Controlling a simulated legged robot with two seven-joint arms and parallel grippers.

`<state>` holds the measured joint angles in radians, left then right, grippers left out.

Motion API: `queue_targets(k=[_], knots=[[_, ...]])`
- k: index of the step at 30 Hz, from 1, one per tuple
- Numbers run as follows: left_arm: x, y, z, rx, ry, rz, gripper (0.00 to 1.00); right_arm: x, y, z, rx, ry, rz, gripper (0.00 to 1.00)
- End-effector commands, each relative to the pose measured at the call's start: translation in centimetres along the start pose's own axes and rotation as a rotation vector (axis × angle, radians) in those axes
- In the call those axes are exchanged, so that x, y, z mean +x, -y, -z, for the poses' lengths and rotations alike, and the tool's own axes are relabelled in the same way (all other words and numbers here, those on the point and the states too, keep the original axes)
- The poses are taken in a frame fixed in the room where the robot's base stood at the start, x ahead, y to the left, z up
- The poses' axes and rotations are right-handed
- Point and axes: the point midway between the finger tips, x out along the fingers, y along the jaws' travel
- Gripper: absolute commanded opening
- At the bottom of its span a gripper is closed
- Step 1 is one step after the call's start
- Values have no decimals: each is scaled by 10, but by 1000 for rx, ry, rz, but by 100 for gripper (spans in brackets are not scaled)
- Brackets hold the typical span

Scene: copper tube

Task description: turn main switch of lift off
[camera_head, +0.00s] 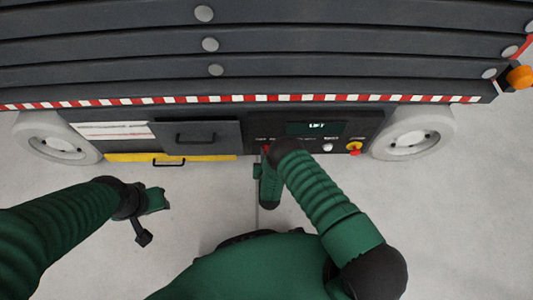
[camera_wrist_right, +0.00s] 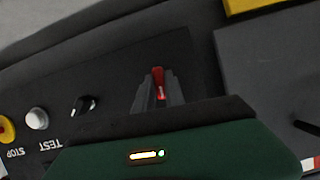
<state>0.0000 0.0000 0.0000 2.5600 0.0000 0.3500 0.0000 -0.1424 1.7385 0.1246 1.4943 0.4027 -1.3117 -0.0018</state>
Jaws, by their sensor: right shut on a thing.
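The lift (camera_head: 250,60) fills the top of the head view, with a black control panel (camera_head: 350,133) low on its side. The red main switch (camera_wrist_right: 158,75) stands on this panel and only a little red of it (camera_head: 265,149) shows in the head view. My right gripper (camera_wrist_right: 157,97) is shut on the red switch, one finger on each side of it. In the head view my right arm partly covers that spot. My left gripper (camera_head: 153,201) hangs over the floor at the left, away from the panel. Its finger opening is unclear.
The panel also carries a black knob (camera_wrist_right: 83,105), a white TEST button (camera_wrist_right: 37,118) and a red and yellow STOP button (camera_head: 354,148). A drawer-like cover with a handle (camera_head: 197,139) and a yellow strip (camera_head: 120,157) lie left. Bare floor (camera_head: 450,220) is free at right.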

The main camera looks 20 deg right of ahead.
Motion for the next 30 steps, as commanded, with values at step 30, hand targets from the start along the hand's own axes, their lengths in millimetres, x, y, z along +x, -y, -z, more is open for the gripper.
queue_targets(k=[30], knots=[[-1,0,0,0,0,0,36,0,0,0,-84,0,-35,36]])
